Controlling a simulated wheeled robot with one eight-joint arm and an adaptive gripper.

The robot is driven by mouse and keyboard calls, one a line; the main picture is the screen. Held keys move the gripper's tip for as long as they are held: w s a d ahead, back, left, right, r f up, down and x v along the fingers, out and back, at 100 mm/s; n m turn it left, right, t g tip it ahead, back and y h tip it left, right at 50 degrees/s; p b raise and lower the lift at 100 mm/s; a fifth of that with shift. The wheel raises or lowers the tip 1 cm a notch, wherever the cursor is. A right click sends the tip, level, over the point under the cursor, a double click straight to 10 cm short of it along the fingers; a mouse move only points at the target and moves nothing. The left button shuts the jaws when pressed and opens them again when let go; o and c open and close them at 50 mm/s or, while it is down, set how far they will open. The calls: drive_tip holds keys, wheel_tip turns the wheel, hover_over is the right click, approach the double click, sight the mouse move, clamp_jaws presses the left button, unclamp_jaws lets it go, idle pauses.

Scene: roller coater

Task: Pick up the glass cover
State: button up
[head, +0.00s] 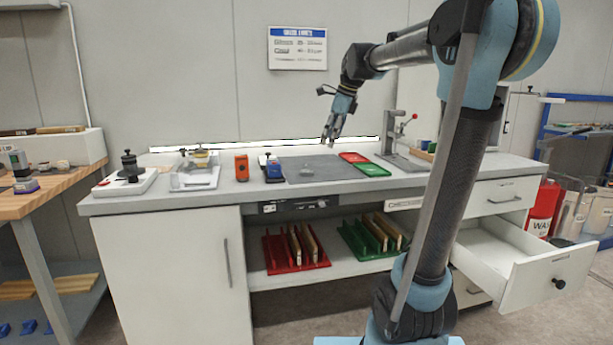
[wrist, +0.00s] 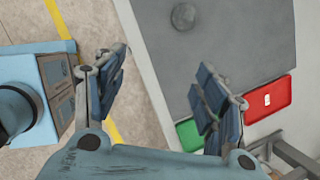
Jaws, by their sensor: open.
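A small, round, greyish clear piece (head: 307,171), which looks like the glass cover, sits on the grey mat (head: 330,165) on the bench. In the wrist view it shows as a dark round disc (wrist: 184,16) near the top edge, on the mat. It is too small to make out in detail. My gripper (head: 330,143) is open and empty, above the back of the mat and apart from the piece. In the wrist view my gripper's spread fingers (wrist: 163,65) have nothing between them.
A red tray (head: 354,157) and a green tray (head: 372,170) lie at the mat's right, beside a lever press (head: 401,145). An orange device (head: 241,168) and a blue one (head: 271,169) stand left of the mat. An open drawer (head: 530,260) juts out at right.

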drive_tip(key=w+a+r+m, duration=0.2)
drive_tip(key=w+a+m, duration=0.1)
drive_tip(key=w, duration=0.2)
approach(307, 165)
drive_tip(key=x, duration=0.5)
drive_tip(key=shift+w+f, duration=0.1)
drive_tip(key=shift+w, duration=0.05)
drive_tip(key=shift+w+x, duration=0.15)
drive_tip(key=shift+x, duration=1.2)
drive_tip(key=shift+w+x, duration=0.1)
drive_tip(key=shift+x, duration=1.3)
drive_tip(key=shift+y, duration=0.3)
drive_tip(key=c, duration=1.1)
